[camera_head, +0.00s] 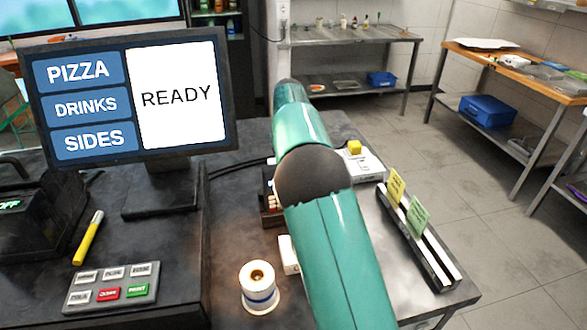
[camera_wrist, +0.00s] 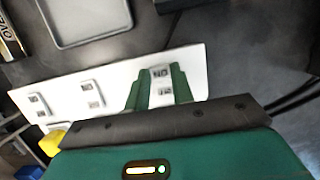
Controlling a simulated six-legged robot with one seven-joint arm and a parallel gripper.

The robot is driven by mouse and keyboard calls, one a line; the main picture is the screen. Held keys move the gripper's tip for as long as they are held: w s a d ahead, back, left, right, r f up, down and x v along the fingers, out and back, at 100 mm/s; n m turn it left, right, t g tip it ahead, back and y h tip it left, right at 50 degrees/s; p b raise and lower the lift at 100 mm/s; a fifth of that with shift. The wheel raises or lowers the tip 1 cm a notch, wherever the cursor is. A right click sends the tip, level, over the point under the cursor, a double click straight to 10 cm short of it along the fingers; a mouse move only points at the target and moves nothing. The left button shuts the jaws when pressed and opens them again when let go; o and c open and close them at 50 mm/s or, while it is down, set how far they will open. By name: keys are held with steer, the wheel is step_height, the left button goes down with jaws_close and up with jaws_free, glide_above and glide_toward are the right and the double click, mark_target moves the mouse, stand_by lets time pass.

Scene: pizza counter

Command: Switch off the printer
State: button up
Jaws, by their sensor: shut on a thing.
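A dark machine (camera_head: 40,212) stands at the left edge of the head view, with a green readout that seems to say OFF; I cannot tell whether it is the printer. A white switch panel (camera_head: 368,168) with a yellow block (camera_head: 354,147) shows behind my arm. In the wrist view the white panel (camera_wrist: 120,85) carries several small switches, and the yellow block (camera_wrist: 50,142) sits at its left. My gripper (camera_wrist: 160,84) has its green fingers closed around the rightmost visible switch (camera_wrist: 161,73). In the head view my arm hides the gripper.
A monitor (camera_head: 130,95) reads READY. A keypad (camera_head: 110,286), a yellow marker (camera_head: 88,238) and a paper roll (camera_head: 260,286) lie in front. A ticket rail (camera_head: 420,240) with two notes stands right of my arm. Dark cables (camera_head: 240,166) run behind the arm.

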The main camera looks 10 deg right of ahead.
steer(key=o, duration=1)
steer(key=shift+v, duration=3.75)
